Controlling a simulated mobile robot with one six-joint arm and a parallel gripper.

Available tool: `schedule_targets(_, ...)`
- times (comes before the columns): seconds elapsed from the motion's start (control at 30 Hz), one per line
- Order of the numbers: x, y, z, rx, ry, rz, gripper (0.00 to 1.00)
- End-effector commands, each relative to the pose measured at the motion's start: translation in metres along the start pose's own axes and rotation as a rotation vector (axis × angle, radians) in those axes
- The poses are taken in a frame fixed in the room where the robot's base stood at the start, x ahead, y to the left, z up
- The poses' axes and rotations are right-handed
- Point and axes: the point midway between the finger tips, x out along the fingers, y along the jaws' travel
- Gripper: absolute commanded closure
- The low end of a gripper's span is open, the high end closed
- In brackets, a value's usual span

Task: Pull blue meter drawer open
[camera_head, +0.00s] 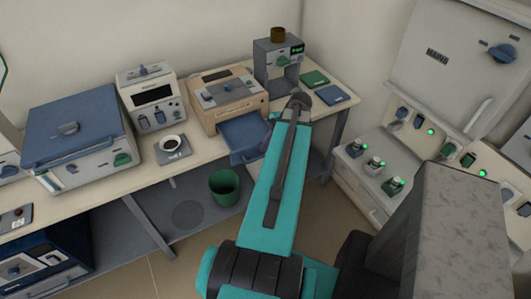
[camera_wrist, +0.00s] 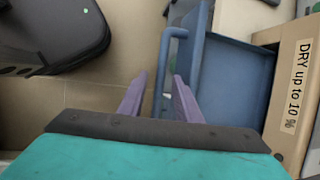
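The blue drawer (camera_head: 243,138) stands out from the front of the beige meter (camera_head: 253,103) on the bench. In the wrist view the drawer (camera_wrist: 232,85) shows its open tray and a blue bar handle (camera_wrist: 163,62) on its front. My gripper (camera_wrist: 160,78) is open, with its purple fingers apart, one on each side of the handle bar. I see a gap between the bar and the fingers. In the head view my teal arm hides most of the gripper and the handle. The beige meter's face (camera_wrist: 294,105) reads "DRY up to 10 %".
A grey device (camera_head: 276,65) stands right of the meter, and a white device (camera_head: 150,97) stands left. A cup on a scale (camera_head: 173,150) sits on the bench. A green bin (camera_head: 224,187) stands below. A bench leg (camera_head: 337,140) is right of my arm.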

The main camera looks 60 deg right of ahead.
Motion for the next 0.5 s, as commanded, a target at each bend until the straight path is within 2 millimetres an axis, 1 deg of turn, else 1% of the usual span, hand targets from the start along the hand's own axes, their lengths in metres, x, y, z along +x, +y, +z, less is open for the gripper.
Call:
schedule_targets(0.27, 0.000, 0.000, 0.001, -0.001, -0.004, 0.001, 0.69)
schedule_targets(0.5, -0.009, 0.000, 0.001, -0.001, -0.003, 0.000, 0.69)
